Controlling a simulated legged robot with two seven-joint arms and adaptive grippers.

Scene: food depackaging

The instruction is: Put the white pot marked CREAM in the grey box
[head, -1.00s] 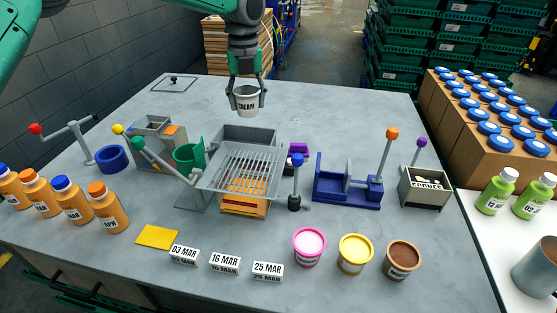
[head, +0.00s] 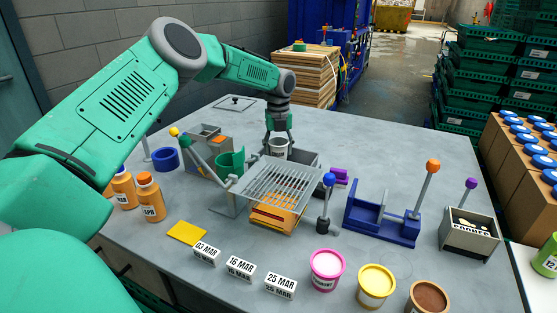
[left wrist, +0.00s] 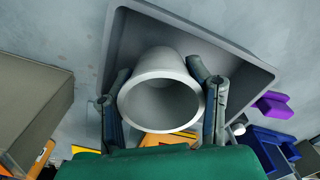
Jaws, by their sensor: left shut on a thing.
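My left gripper (head: 278,138) is shut on the white pot (head: 278,148). In the head view the pot is at the near-left part of the grey box (head: 305,158), behind the wire rack. In the left wrist view the pot (left wrist: 160,95) sits between the two fingers (left wrist: 160,100), its open, empty mouth facing the camera. The grey box (left wrist: 120,45) surrounds it on the far side there. I cannot tell whether the pot touches the box floor. The CREAM marking cannot be read now. My right gripper is not in view.
A wire rack (head: 270,185) over an orange tray stands just in front of the box. A green cup (head: 230,163) stands left, a purple block (head: 338,176) right. The table behind is mostly clear.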

